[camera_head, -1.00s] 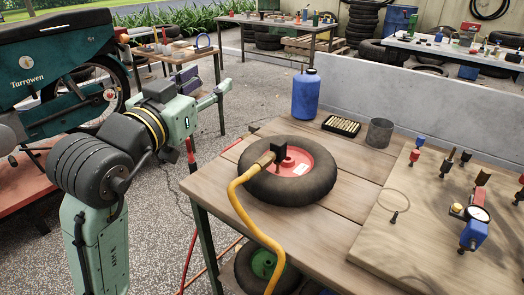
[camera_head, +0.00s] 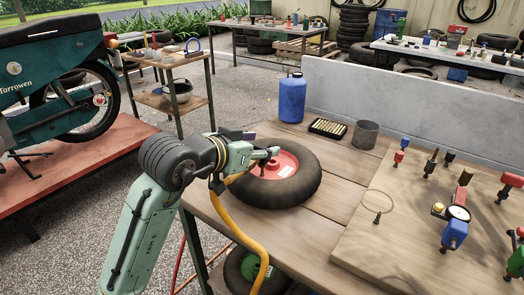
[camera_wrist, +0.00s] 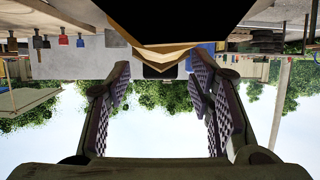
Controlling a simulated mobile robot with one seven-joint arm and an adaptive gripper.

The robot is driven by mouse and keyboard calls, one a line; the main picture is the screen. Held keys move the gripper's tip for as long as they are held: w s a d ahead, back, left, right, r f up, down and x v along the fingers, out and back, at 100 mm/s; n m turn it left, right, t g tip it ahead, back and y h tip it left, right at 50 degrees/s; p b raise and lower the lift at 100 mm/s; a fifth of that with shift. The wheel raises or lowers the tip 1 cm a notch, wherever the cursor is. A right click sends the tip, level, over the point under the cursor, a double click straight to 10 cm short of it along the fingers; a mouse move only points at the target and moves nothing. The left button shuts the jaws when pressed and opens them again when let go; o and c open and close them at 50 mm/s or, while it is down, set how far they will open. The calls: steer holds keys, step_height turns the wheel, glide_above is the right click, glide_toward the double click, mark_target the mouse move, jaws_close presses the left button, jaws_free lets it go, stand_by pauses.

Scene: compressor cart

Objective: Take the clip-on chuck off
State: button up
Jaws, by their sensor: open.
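A small wheel with a black tyre (camera_head: 300,190) and red hub (camera_head: 290,165) lies flat on the wooden bench. A yellow hose (camera_head: 245,230) rises over the bench's front edge to the wheel's left side. My gripper (camera_head: 264,144) is at the wheel's left, over the hub, and hides the clip-on chuck in the head view. In the wrist view my gripper (camera_wrist: 160,88) is open, its ridged pads wide apart. A small dark block (camera_wrist: 160,71) shows between the fingertips, apart from both pads; I cannot tell surely whether it is the chuck.
A blue bottle (camera_head: 292,98), a tray of small brass pieces (camera_head: 328,127) and a grey cup (camera_head: 365,134) stand behind the wheel. A board (camera_head: 375,245) with several coloured fittings and a gauge fills the right side. A low grey wall (camera_head: 400,100) backs the bench.

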steer(key=shift+x, duration=0.8)
steer(key=shift+c, duration=0.3)
jaws_close()
